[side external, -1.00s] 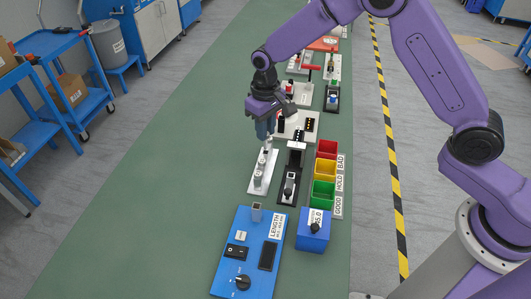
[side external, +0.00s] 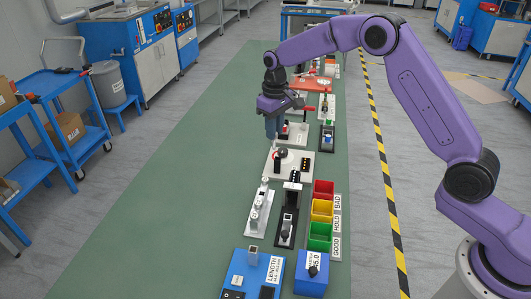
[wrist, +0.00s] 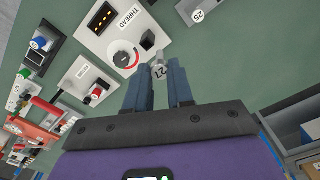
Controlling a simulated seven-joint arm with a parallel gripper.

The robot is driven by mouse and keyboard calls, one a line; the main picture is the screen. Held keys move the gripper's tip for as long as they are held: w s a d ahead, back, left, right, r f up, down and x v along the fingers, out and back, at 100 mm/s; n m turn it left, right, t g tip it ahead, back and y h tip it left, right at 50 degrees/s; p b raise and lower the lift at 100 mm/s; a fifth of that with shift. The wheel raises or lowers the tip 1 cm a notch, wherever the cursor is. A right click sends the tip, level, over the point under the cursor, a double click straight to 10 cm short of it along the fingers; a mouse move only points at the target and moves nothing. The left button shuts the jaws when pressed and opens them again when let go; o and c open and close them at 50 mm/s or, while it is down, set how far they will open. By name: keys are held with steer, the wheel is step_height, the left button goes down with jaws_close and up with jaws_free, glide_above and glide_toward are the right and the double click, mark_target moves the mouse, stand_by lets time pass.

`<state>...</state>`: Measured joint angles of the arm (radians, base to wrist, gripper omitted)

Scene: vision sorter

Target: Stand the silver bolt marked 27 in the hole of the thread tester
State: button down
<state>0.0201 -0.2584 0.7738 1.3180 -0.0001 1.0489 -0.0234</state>
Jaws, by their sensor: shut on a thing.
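My gripper (wrist: 158,82) is shut on the silver bolt (wrist: 157,70), held between the blue fingertips, its mark facing the wrist camera and looking like 27. The bolt also shows below my gripper (side external: 273,140) in the side view, small and hard to make out. The tester also shows in the side view (side external: 293,173), just below the bolt. I cannot tell whether bolt and tester touch.
A pale rack (side external: 254,222) holds other silver bolts, one marked 25 (wrist: 198,15). Beside it are a black fixture (side external: 285,237) and red, yellow and green bins (side external: 320,209). A blue length station (side external: 241,265) stands nearer. The green table is clear on the left.

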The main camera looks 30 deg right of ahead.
steer(key=shift+w+d+f, duration=0.2)
steer(key=shift+d+f, duration=0.2)
steer(key=shift+f, duration=0.4)
steer(key=shift+w+d+f, duration=0.15)
steer(key=shift+d+f, duration=0.2)
steer(key=shift+f, duration=0.4)
steer(key=shift+w+d+f, duration=0.2)
steer(key=shift+d+f, duration=0.2)
steer(key=shift+f, duration=0.4)
steer(key=shift+f, duration=1.8)
stand_by(0.3)
steer(key=c, duration=0.5)
jaws_free()
step_height(320, 180, up, 8)
stand_by(1.0)
